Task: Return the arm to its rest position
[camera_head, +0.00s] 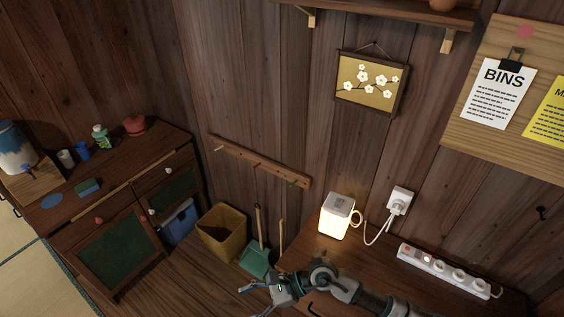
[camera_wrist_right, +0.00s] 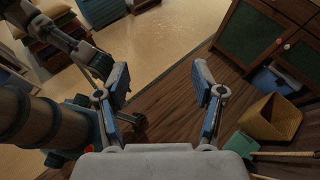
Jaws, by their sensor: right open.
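My right arm comes in at the bottom of the head view, reaching left in front of the desk edge. Its gripper (camera_head: 254,299) is open and empty, with its fingers spread toward the left. In the right wrist view the two blue-padded fingers of this gripper (camera_wrist_right: 163,92) stand wide apart, with only floor between them. Nothing touches the fingers. My left gripper does not show in the head view, and I cannot make it out in the wrist view.
A desk (camera_head: 388,277) bears a lit lamp (camera_head: 337,216) and a power strip (camera_head: 444,271). Left of the gripper stand a teal dustpan (camera_head: 255,261), a yellow-brown bin (camera_head: 222,232) and a cabinet (camera_head: 118,252). Open wooden floor (camera_wrist_right: 172,103) lies beneath the fingers.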

